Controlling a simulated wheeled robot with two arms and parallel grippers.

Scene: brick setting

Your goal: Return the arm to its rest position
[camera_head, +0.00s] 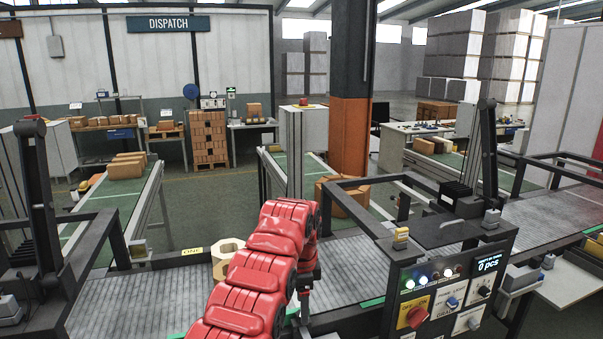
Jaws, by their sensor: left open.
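My left arm (262,260), in red segmented covers, comes up from the bottom of the head view and bends down at its far end. My left gripper (304,305) hangs below that bend over the grey conveyor, partly hidden by the arm. It is open, with nothing seen in it. A pale tan, many-sided ring-like block (226,258) stands just left of the arm by the conveyor's far edge; the arm may cover part of it. My right gripper is not in view.
The grey conveyor (130,303) runs across the front. A control box (447,292) with a red knob and a "0 pcs" display stands right of the gripper. Dark posts rise at left (42,195) and right (487,150). Green belts with cartons lie behind.

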